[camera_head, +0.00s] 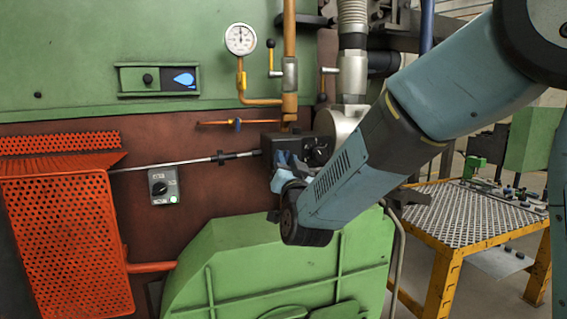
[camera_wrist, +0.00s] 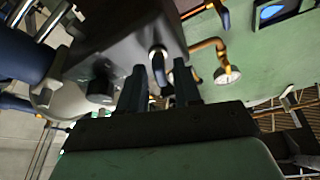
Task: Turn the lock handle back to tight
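A dark box (camera_wrist: 125,40) on the burner carries a small dark lever (camera_wrist: 158,66) in a pale ring, which looks like the lock handle. In the wrist view my gripper (camera_wrist: 161,80) has its two dark fingers apart, one on each side of this lever. I see a gap between them and cannot tell whether either finger touches it. A round black knob (camera_wrist: 100,89) sits on the same box, left of the fingers. In the head view my gripper (camera_head: 282,163) is in front of the box (camera_head: 270,141), and my wrist hides the lever.
A thin metal rod (camera_head: 185,163) runs left from the box. A switch box (camera_head: 164,186) with a green light is on the wall. An orange perforated guard (camera_head: 62,240), a pressure gauge (camera_head: 240,39) and a green cover (camera_head: 285,265) surround the work spot. A yellow-framed table (camera_head: 480,215) stands at right.

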